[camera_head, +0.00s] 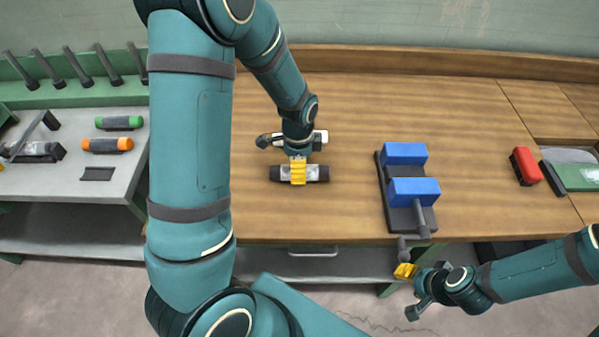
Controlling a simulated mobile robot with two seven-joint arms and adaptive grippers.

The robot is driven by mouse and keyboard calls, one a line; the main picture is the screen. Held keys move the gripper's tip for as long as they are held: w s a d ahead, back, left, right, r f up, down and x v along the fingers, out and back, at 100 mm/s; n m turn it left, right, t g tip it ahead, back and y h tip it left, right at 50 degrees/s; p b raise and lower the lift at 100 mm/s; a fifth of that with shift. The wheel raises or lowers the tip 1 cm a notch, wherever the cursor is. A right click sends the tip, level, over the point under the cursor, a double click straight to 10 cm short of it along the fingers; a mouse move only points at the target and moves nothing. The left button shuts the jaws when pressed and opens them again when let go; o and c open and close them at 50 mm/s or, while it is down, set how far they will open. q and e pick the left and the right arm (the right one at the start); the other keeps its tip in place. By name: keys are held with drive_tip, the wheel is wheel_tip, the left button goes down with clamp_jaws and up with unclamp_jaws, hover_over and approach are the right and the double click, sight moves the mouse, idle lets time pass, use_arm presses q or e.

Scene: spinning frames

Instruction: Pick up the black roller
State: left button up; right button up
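A roller with black ends and a pale grey middle (318,174) lies crosswise on the wooden table, near its front. My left gripper (298,171) reaches down over it, with its yellow fingertips across the roller's middle. The fingertips hide part of that middle, and I cannot tell whether they are closed on it. My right gripper (405,271) hangs low at the table's front edge, apart from the roller.
A black stand with blue blocks (413,190) sits right of the roller. A red brush-like object (526,166) lies further right. Table between roller and stand is clear.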

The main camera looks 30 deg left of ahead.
use_arm(q)
drive_tip(key=shift+f, duration=1.5)
drive_tip(key=shift+c, duration=0.3)
drive_tip(key=c, duration=1.3)
drive_tip(key=shift+r, duration=0.15)
